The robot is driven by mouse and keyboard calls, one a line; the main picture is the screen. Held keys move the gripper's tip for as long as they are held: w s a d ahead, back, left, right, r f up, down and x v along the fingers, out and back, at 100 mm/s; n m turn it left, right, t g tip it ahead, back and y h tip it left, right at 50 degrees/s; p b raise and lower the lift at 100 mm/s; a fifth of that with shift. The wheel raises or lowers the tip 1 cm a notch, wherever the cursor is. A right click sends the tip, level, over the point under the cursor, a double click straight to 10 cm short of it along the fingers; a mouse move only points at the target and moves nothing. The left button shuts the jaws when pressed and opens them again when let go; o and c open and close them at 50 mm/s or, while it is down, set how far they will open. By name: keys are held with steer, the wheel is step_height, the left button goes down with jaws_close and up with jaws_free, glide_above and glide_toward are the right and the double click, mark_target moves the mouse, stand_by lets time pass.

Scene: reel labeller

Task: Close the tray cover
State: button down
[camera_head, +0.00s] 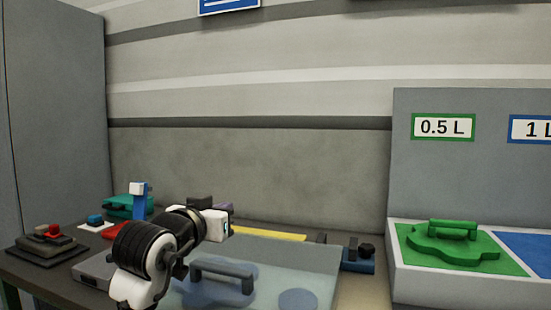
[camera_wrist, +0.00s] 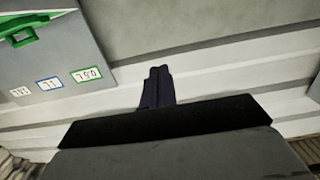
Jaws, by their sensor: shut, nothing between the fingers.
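A pale, see-through panel (camera_head: 315,262) that looks like the tray cover lies in the lower middle of the head view. A dark bar handle (camera_head: 222,274) and bluish rounded shapes show on or through it. I cannot tell how far the cover is open. My arm crosses in front of its left part and hides some of it. My gripper shows in the wrist view as dark fingers (camera_wrist: 158,75) pressed together, empty, with the wall behind them. The cover is not recognisable in the wrist view.
A red button box (camera_head: 50,240) and a teal item (camera_head: 128,205) are at the left. A blue clamp-like block (camera_head: 358,258) is right of the panel.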

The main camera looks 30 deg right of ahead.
steer(key=s+a+f+b, duration=0.1)
steer(key=f+b, duration=0.1)
steer(key=f, duration=0.1)
steer(key=s+a+f+t+h+b, duration=0.1)
steer(key=f+b, duration=0.2)
steer(key=f, duration=0.1)
steer(key=a+f+t+h+b, duration=0.1)
steer(key=f+b, duration=0.2)
steer(key=shift+s+f, duration=0.2)
steer(key=shift+s, duration=0.2)
steer(key=shift+s+a+f+b, duration=0.15)
steer(key=shift+a+f+b, duration=0.05)
steer(key=shift+f+b, duration=0.65)
